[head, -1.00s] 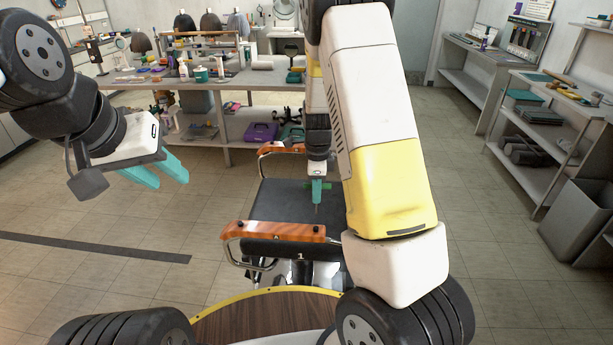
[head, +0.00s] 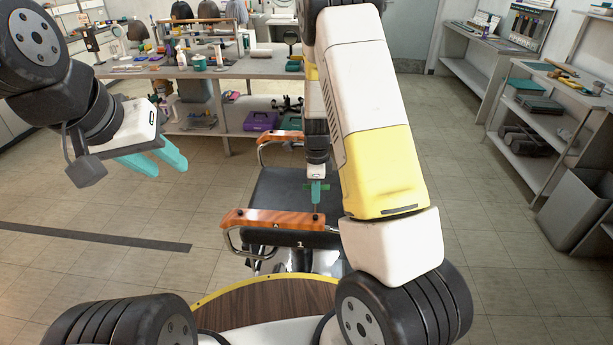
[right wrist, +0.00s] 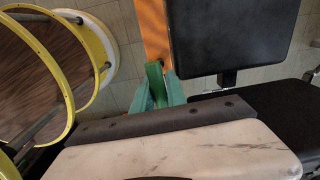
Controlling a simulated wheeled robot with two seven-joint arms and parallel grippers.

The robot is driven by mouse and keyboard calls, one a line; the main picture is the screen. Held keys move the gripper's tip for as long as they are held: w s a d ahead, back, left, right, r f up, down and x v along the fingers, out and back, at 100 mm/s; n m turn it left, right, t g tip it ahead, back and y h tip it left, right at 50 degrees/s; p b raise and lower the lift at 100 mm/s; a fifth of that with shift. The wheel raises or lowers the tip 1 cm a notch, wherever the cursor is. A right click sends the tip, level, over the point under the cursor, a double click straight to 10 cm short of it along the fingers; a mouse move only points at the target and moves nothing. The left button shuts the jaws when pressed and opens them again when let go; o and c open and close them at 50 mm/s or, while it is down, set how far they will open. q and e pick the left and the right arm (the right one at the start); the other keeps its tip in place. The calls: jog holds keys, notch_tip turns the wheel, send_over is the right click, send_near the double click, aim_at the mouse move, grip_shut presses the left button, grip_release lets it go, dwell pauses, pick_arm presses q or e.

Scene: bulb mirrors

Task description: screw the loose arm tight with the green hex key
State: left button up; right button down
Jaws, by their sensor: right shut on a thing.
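The chair has a black seat (head: 280,196) and two orange wooden arms. The near arm (head: 262,219) carries dark screws on top, one near its right end. The far arm (head: 278,136) is partly hidden by my right arm. My right gripper (head: 317,186) is shut on the green hex key (head: 316,196), held upright with its shaft down at the near arm's right-end screw. I cannot tell whether the tip sits in the screw. In the right wrist view the teal fingers (right wrist: 158,94) lie by the orange arm (right wrist: 152,30). My left gripper (head: 156,163) is open and empty, left of the chair.
A cluttered workbench (head: 225,72) stands behind the chair. Shelves (head: 545,122) and a grey bin (head: 580,210) are at the right.

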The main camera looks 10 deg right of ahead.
jog(key=shift+f, duration=1.1)
jog(key=c, duration=1.9)
grip_release()
jog(key=shift+f, duration=0.1)
grip_shut()
